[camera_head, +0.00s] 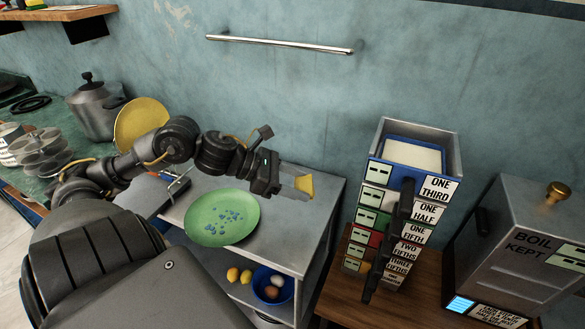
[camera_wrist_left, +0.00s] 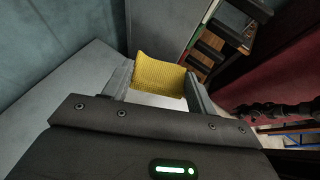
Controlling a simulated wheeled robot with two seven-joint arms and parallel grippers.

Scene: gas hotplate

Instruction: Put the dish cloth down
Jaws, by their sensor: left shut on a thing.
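The yellow dish cloth (camera_head: 305,184) is between the fingers of my left gripper (camera_head: 296,184). In the left wrist view the cloth (camera_wrist_left: 160,75) spans the gap between the two fingers of the left gripper (camera_wrist_left: 157,88), and the gripper is shut on it. In the head view the gripper and cloth are over the right part of the grey metal table (camera_head: 318,217). I cannot tell whether the cloth touches the tabletop. My right gripper cannot be made out.
A green plate with blue spots (camera_head: 215,228) lies left of the cloth. A stack of labelled boxes (camera_head: 425,188) stands to the right, beside a metal box marked BOIL KEPT (camera_head: 525,245). A wall rail (camera_head: 280,43) is above. Bare tabletop shows around the cloth.

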